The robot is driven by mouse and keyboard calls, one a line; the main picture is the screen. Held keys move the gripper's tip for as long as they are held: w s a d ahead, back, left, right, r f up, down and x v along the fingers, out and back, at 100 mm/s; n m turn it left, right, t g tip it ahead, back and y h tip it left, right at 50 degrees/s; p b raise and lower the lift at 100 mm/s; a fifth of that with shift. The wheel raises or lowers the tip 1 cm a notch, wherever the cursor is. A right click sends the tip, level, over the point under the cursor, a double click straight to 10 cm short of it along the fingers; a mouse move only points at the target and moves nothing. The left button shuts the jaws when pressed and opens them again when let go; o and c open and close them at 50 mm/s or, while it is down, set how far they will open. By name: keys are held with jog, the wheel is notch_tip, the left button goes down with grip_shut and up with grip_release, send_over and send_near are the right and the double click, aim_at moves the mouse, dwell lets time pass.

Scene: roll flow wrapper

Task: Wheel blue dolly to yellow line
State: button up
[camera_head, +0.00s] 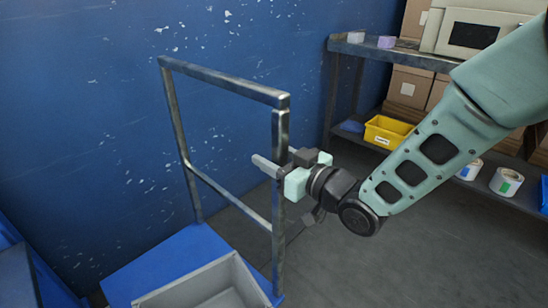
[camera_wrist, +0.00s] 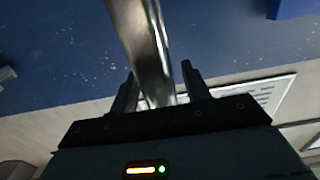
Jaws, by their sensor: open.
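The blue dolly (camera_head: 150,262) stands at the lower left of the head view, with a grey metal push frame rising from its deck. A grey bin (camera_head: 205,287) sits on the deck, partly cut off by the lower edge. My gripper (camera_head: 279,160) is at the frame's right upright (camera_head: 278,240), below the top bar. Its fingers are apart, one on each side of the upright. In the wrist view the metal bar (camera_wrist: 143,35) runs between the two fingers of my gripper (camera_wrist: 157,85), with a gap beside it. No yellow line shows.
A scuffed blue wall (camera_head: 100,100) is close behind the dolly. Grey floor (camera_head: 400,265) is clear right of the dolly. Something blue stands at the left edge.

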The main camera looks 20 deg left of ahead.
jog(key=shift+a, duration=0.1)
grip_shut()
jog(key=shift+w, duration=0.15)
